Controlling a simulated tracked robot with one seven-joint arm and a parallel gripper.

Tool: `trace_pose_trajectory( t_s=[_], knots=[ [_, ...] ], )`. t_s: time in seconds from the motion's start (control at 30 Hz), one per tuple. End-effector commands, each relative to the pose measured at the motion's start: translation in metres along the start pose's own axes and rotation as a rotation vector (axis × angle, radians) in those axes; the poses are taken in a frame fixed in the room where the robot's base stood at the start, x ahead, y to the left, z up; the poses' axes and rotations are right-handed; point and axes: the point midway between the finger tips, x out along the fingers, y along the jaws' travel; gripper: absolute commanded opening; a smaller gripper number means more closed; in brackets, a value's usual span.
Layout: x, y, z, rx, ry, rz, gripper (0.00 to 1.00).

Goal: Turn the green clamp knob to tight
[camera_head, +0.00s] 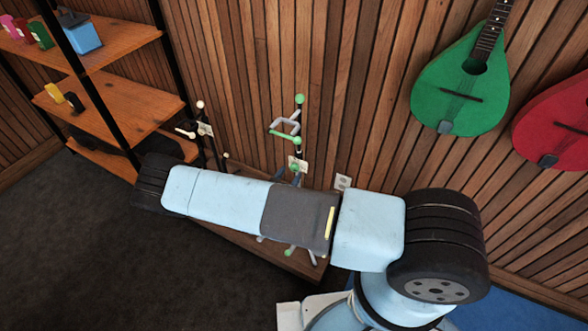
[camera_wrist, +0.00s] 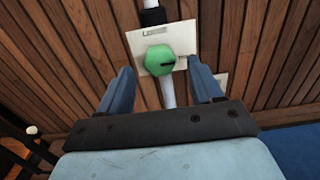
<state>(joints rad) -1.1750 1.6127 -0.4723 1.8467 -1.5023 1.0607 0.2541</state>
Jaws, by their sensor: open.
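The green clamp knob (camera_wrist: 159,60) is in the upper middle of the wrist view, in front of a cream plate (camera_wrist: 142,42). A dark pointer line on the knob points right. The plate has small lettering along its top edge, too small to read surely. In the head view the knob (camera_head: 295,167) is a small green spot on the stand's post. My gripper (camera_wrist: 160,65) is open, with one blue finger to the left and one to the right of the knob. I see a gap on both sides. In the head view my gripper (camera_head: 288,175) is just below the knob.
The instrument stand (camera_head: 299,125) has green tips and a grey cradle. A second stand with pale tips (camera_head: 203,128) is to its left. Shelves (camera_head: 115,100) stand at the left. Green (camera_head: 462,85) and red (camera_head: 555,122) instruments hang on the slatted wall.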

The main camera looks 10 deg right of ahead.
Motion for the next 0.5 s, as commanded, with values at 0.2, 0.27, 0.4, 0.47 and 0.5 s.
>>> trace_pose_trajectory(
  t_s=[0.2,0.27,0.4,0.47,0.5],
  knots=[
    [0.029,0.0,-0.001,0.0,0.0,0.0,0.65],
    [0.034,0.0,-0.001,-0.001,0.001,0.0,0.65],
    [0.041,-0.001,0.0,-0.001,0.0,-0.001,0.65],
    [0.042,-0.001,0.0,-0.001,0.0,-0.001,0.65],
    [0.042,0.0,0.0,-0.001,0.0,0.0,0.65]
  ],
)
